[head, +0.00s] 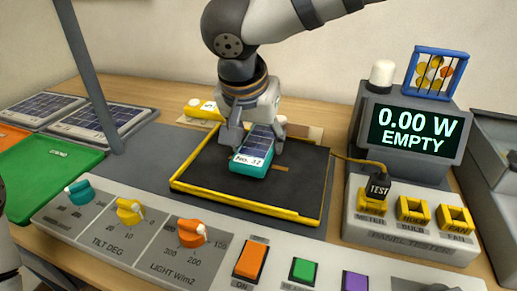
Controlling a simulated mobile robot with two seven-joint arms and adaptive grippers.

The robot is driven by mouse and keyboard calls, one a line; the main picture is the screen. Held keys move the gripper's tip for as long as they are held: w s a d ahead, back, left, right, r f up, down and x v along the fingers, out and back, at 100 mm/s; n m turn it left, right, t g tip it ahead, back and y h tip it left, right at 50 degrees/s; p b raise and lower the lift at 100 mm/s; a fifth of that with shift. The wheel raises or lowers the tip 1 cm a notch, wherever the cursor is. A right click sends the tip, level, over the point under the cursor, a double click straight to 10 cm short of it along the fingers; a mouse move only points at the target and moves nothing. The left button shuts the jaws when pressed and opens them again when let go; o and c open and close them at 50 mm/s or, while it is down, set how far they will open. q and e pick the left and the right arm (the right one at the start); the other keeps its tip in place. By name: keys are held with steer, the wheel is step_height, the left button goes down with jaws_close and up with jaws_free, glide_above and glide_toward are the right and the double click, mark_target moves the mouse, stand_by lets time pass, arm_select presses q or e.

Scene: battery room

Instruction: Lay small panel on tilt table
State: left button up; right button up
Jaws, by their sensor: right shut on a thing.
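The small panel (254,150) is a dark blue solar panel in a teal frame with a white "No. 32" label. My right gripper (252,140) comes down from above and is shut on it. The panel is over the middle of the tilt table (205,171), a black plate with a yellow rim at its left and front. I cannot tell whether the panel touches the plate. The tester display (413,131) reads "0.00 W EMPTY". My left gripper is not in view.
A control panel (158,246) with teal, yellow and orange knobs runs along the front. The panel tester (408,225) with a plugged TEST lead stands at right. Larger panels (88,120) and a green tray (47,166) lie at left. A grey bin (492,127) stands far right.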

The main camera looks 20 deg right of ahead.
steer(key=shift+d+f, duration=0.1)
steer(key=shift+f, duration=1.15)
steer(key=shift+f, duration=0.15)
steer(key=o, duration=1.4)
steer(key=v, duration=1.2)
